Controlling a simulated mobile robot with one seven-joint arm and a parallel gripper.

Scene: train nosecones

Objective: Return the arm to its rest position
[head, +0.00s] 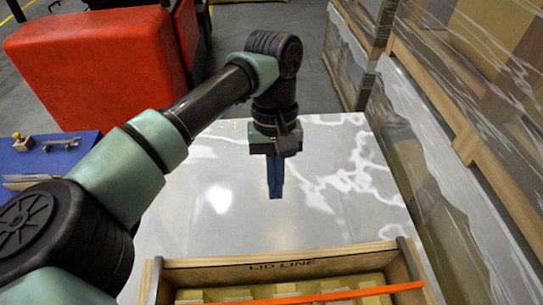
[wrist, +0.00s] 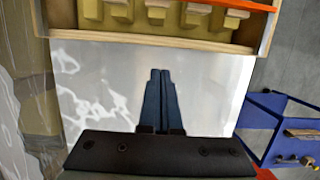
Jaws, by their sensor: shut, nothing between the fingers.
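My gripper (head: 276,194) points down over the shiny pale tabletop (head: 320,215), beyond the wooden crate. Its two blue fingers are together with nothing between them. In the wrist view my gripper (wrist: 160,72) also shows its fingers side by side over bare tabletop. My arm reaches in from the lower left of the head view and bends down at the wrist.
A wooden crate (head: 285,262) marked "LID LINE" holds several pale blocks, with an orange strip (head: 350,295) across it. A blue surface (head: 45,160) with small items lies left. A red block (head: 100,65) stands behind. Wrapped pallets (head: 440,190) line the right.

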